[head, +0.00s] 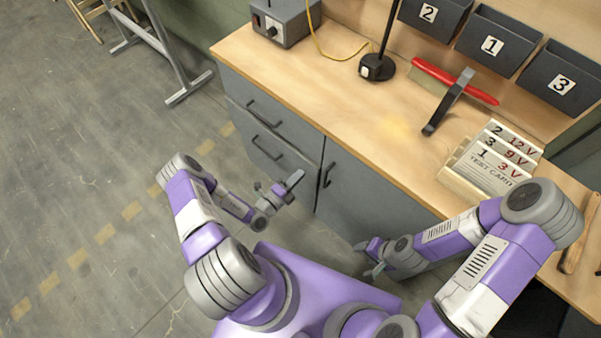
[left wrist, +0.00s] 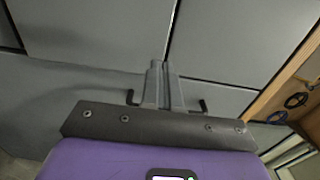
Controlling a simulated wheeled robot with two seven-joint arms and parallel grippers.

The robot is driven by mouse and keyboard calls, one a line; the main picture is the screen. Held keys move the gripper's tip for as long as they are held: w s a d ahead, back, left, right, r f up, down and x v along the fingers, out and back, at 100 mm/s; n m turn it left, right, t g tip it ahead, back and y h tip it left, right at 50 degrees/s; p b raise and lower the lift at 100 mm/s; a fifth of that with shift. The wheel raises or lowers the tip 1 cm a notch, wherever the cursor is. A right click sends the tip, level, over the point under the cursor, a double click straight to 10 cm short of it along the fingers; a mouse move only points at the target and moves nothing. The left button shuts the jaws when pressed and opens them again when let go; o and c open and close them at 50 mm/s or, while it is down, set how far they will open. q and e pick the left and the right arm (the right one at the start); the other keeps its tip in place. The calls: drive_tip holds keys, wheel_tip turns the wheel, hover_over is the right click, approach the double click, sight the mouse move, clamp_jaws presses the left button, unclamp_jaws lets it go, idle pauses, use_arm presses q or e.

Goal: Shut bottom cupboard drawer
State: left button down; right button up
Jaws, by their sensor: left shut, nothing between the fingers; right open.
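The grey cupboard (head: 345,185) stands under the wooden workbench, with a drawer column at its left end. Two dark bar handles show there, an upper handle (head: 264,113) and a lower handle (head: 267,148). I see no clear gap at the lower drawer front, and its bottom part is partly hidden by my left gripper. My left gripper (head: 294,182) is shut and empty, low in front of the drawers. In the left wrist view its closed fingers (left wrist: 160,75) point at grey panels; contact cannot be told. My right gripper (head: 370,262) is open and empty, low before the cupboard door.
A door handle (head: 328,175) sits right of the drawers.

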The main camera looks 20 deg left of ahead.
use_arm(q)
drive_tip(key=p+v, duration=0.1)
drive_tip(key=v, duration=1)
drive_tip(key=w+a+r+m+g+y+p, duration=0.1)
drive_tip(key=w+a+r+m+g, duration=0.35)
drive_tip(key=a+m, duration=0.45)
drive_tip(key=w+a+r+m+g+y+p, duration=0.1)
drive_tip(key=w+a+r+m+g, duration=0.35)
drive_tip(key=a+m, duration=0.45)
drive_tip(key=b, duration=0.3)
approach(270, 134)
drive_tip(key=shift+t, duration=0.4)
drive_tip(key=f, duration=0.1)
drive_tip(key=w+d+f, duration=0.1)
drive_tip(key=f, duration=0.1)
drive_tip(key=w+f, duration=0.1)
drive_tip(key=shift+w+d+f, duration=0.15)
drive_tip(key=shift+d+f, duration=0.05)
drive_tip(key=shift+f, duration=0.15)
drive_tip(key=shift+w+d, duration=0.25)
drive_tip(key=shift+w, duration=0.4)
drive_tip(key=shift+y, duration=0.3)
